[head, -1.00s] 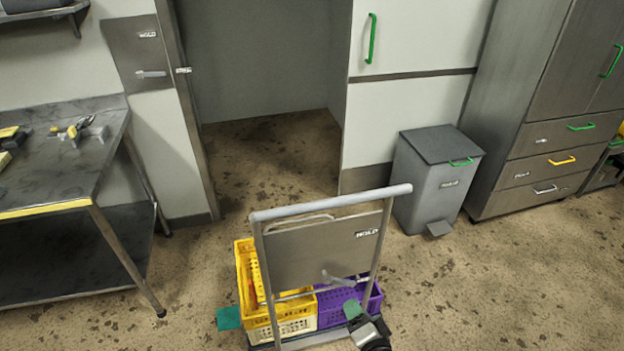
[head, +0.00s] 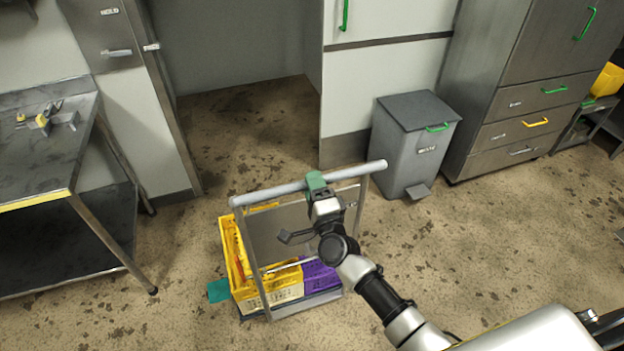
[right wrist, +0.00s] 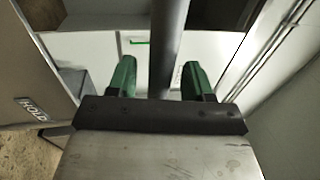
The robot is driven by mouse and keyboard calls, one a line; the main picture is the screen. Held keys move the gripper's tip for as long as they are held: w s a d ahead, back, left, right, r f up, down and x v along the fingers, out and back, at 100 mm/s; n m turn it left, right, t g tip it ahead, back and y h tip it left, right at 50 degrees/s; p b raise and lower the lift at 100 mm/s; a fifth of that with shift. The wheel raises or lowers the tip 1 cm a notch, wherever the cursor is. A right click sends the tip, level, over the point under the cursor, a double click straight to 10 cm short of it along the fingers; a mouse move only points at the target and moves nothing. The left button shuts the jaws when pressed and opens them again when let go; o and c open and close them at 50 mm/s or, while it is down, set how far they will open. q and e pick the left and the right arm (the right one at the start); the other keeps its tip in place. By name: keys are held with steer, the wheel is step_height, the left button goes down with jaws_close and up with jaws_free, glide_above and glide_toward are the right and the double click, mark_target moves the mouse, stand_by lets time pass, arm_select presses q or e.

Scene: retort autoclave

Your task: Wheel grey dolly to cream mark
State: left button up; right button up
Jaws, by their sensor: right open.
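The grey dolly (head: 232,215) stands on the floor in the lower middle of the head view, its push bar toward me. It carries a yellow crate (head: 236,267) and a purple crate (head: 320,274). My right gripper (head: 315,181), with green fingers, is at the push bar, near its middle. In the right wrist view the bar (right wrist: 168,45) runs between the two fingers (right wrist: 158,78), which stand open with gaps on both sides. My left gripper is out of view. I see no cream mark in either view.
A teal patch (head: 218,291) lies on the floor beside the dolly's left side. A steel table (head: 62,165) stands at the left. A grey pedal bin (head: 408,150) and steel cabinet (head: 500,100) are at the right. An empty recess (head: 245,120) opens ahead; floor to the right is clear.

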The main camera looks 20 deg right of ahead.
steer(key=shift+w+r, duration=0.15)
steer(key=shift+w, duration=0.35)
jaws_close()
